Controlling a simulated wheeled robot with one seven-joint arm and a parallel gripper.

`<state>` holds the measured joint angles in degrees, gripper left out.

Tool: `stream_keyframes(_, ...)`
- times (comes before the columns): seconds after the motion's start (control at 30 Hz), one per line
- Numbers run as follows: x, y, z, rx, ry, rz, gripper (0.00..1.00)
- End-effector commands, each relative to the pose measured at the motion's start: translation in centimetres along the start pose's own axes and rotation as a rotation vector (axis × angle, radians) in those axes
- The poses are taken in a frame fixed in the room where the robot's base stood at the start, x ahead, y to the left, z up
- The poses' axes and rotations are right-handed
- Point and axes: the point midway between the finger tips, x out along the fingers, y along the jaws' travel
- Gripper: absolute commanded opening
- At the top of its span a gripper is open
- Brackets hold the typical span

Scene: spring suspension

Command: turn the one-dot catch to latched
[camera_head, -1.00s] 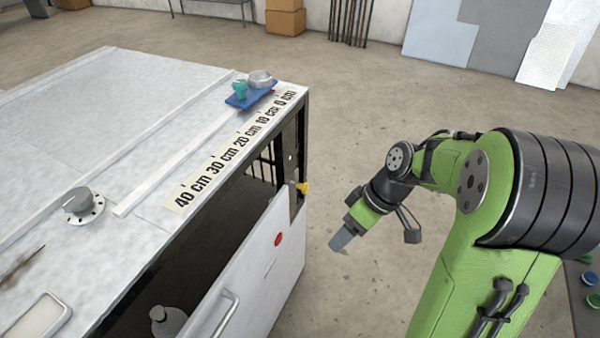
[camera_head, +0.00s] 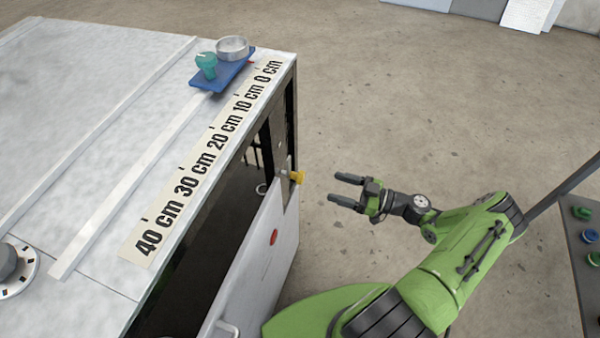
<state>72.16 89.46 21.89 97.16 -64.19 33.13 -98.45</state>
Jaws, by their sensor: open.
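A small yellow catch knob (camera_head: 297,177) sits on a metal plate near the upper corner of the cabinet's white front panel (camera_head: 262,238). Its dot marking is too small to make out, and I cannot tell its latch position. My gripper (camera_head: 340,189) is open and empty. It points left toward the yellow knob, at about the same height in the picture, with a clear gap between them. The two dark fingers are apart, one above the other in the picture.
The white-topped cabinet carries a centimetre scale (camera_head: 205,165), a blue tray (camera_head: 222,76) with a teal knob and a metal ring, and a grey dial (camera_head: 12,265). A panel with coloured buttons (camera_head: 588,235) stands at right. Floor between is clear.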

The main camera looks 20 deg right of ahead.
Motion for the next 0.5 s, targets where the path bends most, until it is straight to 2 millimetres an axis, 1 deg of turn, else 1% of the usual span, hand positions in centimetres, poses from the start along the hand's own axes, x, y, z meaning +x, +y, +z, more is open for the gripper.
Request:
stream_keyframes(0.03, 1.5, -0.2, -0.2, 0.003, 0.001, -0.007, 0.67)
stream_keyframes(0.3, 8.2, -0.2, -0.1, 0.004, 0.000, -0.006, 0.67)
stream_keyframes(0.4, 10.1, -0.2, -0.1, 0.003, -0.001, -0.005, 0.67)
stream_keyframes(0.5, 11.2, -0.1, 0.1, 0.004, -0.003, -0.003, 0.67)
